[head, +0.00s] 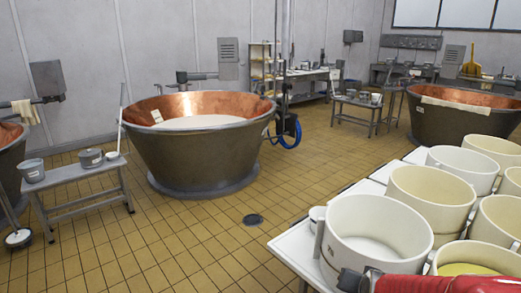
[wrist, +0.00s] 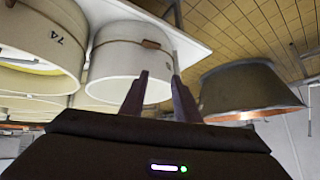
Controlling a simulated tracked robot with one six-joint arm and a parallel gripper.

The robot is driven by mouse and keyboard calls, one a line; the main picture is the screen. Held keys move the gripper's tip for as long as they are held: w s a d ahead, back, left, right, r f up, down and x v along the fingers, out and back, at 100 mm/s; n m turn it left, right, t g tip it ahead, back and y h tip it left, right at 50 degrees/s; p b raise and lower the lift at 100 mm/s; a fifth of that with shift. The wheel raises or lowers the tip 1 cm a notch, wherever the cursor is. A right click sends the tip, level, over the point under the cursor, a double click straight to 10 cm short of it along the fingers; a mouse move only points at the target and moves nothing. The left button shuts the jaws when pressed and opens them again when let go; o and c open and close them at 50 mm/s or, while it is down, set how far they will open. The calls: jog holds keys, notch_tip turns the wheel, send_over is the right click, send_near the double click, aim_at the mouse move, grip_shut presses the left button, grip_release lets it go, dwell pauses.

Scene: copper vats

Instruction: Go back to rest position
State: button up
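My gripper (wrist: 160,76) shows in the wrist view with its two dark fingers apart and nothing between them. A white tub (wrist: 125,60) shows behind the fingers. In the head view my red arm (head: 445,284) lies along the bottom right edge, and a dark part at its left end shows just in front of a white tub (head: 376,232). The fingers cannot be made out in the head view.
Several white tubs crowd a white table (head: 298,250) at the right, close to my arm. A copper vat (head: 195,150) stands mid-room, another (head: 455,122) at right. A small bench (head: 80,175) holds pots at left. The tiled floor (head: 190,240) between is open around a drain.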

jog(key=s+a+r+n+g, duration=0.1)
jog(key=s+a+r, duration=0.2)
jog(key=s, duration=0.3)
jog(key=s+a+r+n+g+y, duration=0.1)
jog(key=s+a+r+n, duration=0.1)
jog(key=s+r, duration=0.3)
jog(key=s+a+r+n+g, duration=0.1)
jog(key=s+a+r, duration=0.3)
jog(key=s, duration=0.3)
jog(key=shift+a+n+y, duration=0.3)
jog(key=shift+n+y, duration=0.1)
